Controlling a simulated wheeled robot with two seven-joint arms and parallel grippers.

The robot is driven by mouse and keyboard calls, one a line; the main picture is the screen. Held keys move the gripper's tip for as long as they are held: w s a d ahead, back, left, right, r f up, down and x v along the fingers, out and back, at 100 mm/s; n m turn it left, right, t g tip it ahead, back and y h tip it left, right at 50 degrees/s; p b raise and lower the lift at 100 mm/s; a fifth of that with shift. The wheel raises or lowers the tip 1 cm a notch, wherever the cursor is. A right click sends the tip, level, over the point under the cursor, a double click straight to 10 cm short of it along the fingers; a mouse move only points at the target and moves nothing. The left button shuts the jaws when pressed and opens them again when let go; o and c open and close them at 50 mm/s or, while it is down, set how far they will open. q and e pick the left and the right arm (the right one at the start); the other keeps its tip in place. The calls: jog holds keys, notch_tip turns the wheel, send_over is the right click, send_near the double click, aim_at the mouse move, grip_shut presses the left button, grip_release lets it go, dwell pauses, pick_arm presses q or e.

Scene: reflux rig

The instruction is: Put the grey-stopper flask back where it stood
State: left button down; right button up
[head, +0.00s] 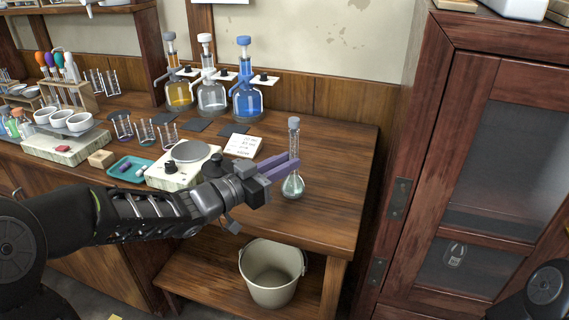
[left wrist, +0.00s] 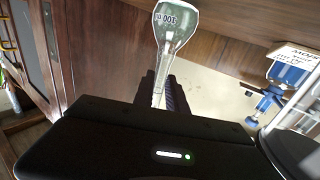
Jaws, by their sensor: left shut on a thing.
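The grey-stopper flask (head: 292,186) is a small clear volumetric flask with a long neck, a grey stopper on top and pale liquid in its bulb. My left gripper (head: 284,172) is shut on its neck and holds it upright over the right part of the bench. I cannot tell whether its base touches the wood. In the left wrist view the flask's bulb (left wrist: 176,25) points away from my left gripper (left wrist: 160,95), with a printed volume mark on it. Several dark square mats (head: 234,130) lie bare at the back of the bench. My right gripper is out of view.
A balance (head: 170,174) and a written card (head: 243,145) are left of the flask. Yellow, clear and blue dispenser bottles (head: 246,98) stand along the back wall. A teal tray (head: 121,172) is further left. A bucket (head: 272,275) stands below. A cabinet (head: 455,150) is at right.

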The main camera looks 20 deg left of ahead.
pick_arm(q)
jog(key=shift+f, duration=0.2)
jog(key=c, duration=1.3)
grip_release()
jog(key=shift+c, duration=0.2)
jog(key=shift+r, duration=0.2)
jog(key=v, duration=1.2)
jog(key=shift+p, duration=0.4)
